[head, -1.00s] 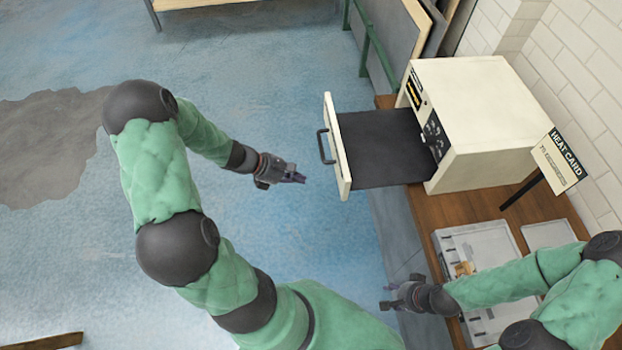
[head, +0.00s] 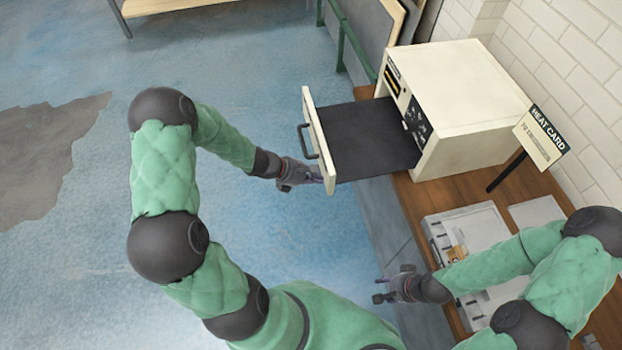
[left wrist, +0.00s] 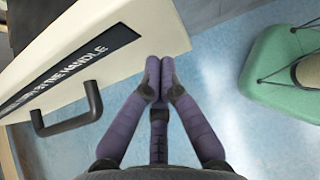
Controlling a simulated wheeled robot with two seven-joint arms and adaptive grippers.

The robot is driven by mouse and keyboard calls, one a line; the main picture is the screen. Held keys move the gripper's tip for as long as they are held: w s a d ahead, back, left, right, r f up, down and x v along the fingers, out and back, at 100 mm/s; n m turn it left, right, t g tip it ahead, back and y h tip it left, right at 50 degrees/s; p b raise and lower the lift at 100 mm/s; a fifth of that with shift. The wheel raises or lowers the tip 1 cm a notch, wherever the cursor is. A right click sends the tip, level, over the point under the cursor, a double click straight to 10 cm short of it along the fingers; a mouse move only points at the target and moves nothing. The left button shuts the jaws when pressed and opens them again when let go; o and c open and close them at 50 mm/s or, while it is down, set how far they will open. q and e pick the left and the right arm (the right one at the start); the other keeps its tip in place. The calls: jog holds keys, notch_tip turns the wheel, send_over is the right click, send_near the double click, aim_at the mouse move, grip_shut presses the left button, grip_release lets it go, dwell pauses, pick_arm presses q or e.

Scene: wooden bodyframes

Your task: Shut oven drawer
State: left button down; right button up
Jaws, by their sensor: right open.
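The oven (head: 465,100) is a cream box on the wooden bench. Its drawer (head: 365,140) is pulled out to the left, with a dark tray inside and a cream front panel (head: 319,140). The black drawer handle (head: 306,141) is on the panel's outer face; it also shows in the left wrist view (left wrist: 70,124). My left gripper (head: 318,173) is at the near end of the front panel, below the handle in the picture. In the left wrist view its purple fingertips (left wrist: 160,68) are together, nothing between them, at the panel's edge; contact is unclear. My right gripper (head: 382,288) is open and empty beside the bench.
A heat card sign (head: 541,135) stands on the bench right of the oven. A grey case (head: 465,235) lies on the bench near my right arm. A green frame with boards (head: 350,40) stands behind the drawer. The floor (head: 250,80) left of it is clear.

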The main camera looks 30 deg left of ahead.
pick_arm(q)
jog(key=w+d+b, duration=0.1)
jog(key=w+d, duration=0.2)
jog(key=w+d+b, duration=0.1)
jog(key=w+d, duration=0.2)
jog(key=d, duration=0.1)
jog(key=w+d+b, duration=0.1)
jog(key=w+d, duration=0.2)
jog(key=d, duration=0.1)
jog(key=shift+w+d, duration=0.15)
jog(key=w+d, duration=0.6)
jog(key=d, duration=0.1)
jog(key=w+d+p, duration=0.1)
jog(key=w+d, duration=0.2)
jog(key=shift+w+d+r, duration=0.1)
jog(key=shift+w+d, duration=0.2)
jog(key=shift+d, duration=0.1)
jog(key=shift+r, duration=0.1)
